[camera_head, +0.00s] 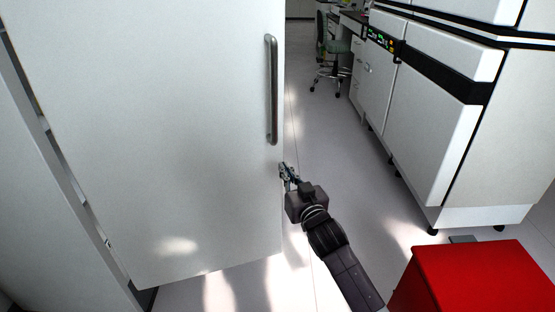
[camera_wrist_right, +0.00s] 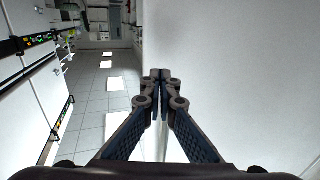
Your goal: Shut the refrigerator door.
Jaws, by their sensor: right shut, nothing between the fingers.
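The white refrigerator door (camera_head: 170,130) fills the left half of the head view and stands open. A dark vertical handle (camera_head: 272,90) is near its right edge. A gap shows between the door's left side and the white body (camera_head: 40,190) at the far left. My right gripper (camera_head: 285,172) is at the door's right edge, below the handle. It is shut and empty. In the right wrist view the closed fingers (camera_wrist_right: 160,76) point along the white door surface (camera_wrist_right: 230,60); I cannot tell whether they touch it. My left gripper is not in view.
A white lab machine (camera_head: 430,110) with a lit panel stands on the right. A red box (camera_head: 470,280) is at the lower right. The floor aisle (camera_head: 320,130) between door and machine is clear.

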